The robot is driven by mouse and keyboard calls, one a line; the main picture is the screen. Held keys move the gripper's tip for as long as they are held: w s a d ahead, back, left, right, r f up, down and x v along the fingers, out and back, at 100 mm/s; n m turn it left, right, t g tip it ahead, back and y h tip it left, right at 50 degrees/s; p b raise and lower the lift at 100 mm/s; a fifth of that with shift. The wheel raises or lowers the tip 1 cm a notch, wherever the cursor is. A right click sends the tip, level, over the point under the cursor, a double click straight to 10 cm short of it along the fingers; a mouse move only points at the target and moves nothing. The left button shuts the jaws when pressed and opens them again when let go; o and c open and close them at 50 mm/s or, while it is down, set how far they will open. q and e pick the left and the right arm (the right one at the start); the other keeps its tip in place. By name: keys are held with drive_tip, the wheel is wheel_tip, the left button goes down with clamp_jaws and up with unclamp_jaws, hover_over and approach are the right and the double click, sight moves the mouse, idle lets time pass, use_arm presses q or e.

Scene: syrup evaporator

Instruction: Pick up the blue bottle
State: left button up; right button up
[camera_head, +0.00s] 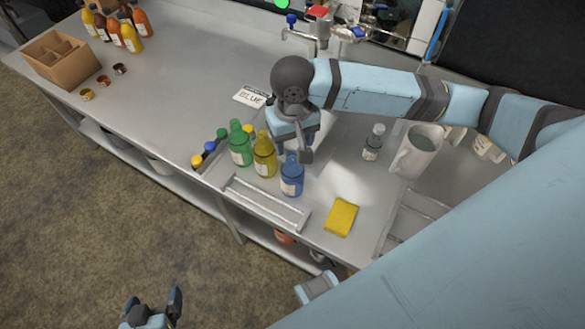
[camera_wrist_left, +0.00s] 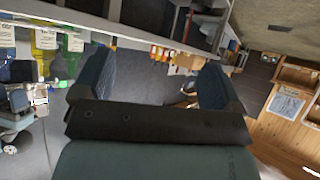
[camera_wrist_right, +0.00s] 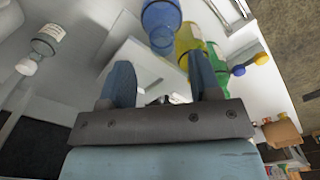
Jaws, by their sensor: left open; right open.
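The blue bottle (camera_head: 292,180) stands upright on the metal counter, at the right end of a row with a yellow bottle (camera_head: 264,158) and a green bottle (camera_head: 240,146). My right gripper (camera_head: 295,150) is open and points down just behind the blue bottle, partly covering its top in the head view. In the right wrist view the blue bottle (camera_wrist_right: 160,22) is beyond the fingertips, not between them. The right gripper (camera_wrist_right: 161,75) looks empty. My left gripper (camera_head: 153,306) is open and empty, low in front of the counter, and also shows in the left wrist view (camera_wrist_left: 150,82).
A drip tray (camera_head: 266,203) lies in front of the bottles and a yellow sponge (camera_head: 341,217) to their right. A small clear bottle (camera_head: 373,142) and a pitcher (camera_head: 416,152) stand further right. The left counter is mostly clear.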

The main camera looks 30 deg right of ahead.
sight(293, 156)
drive_tip(key=f, duration=0.2)
drive_tip(key=f+b, duration=0.1)
drive_tip(key=f, duration=0.2)
drive_tip(key=shift+s+a+f, duration=0.1)
drive_tip(key=shift+s+f, duration=0.05)
drive_tip(key=shift+s, duration=0.05)
clamp_jaws()
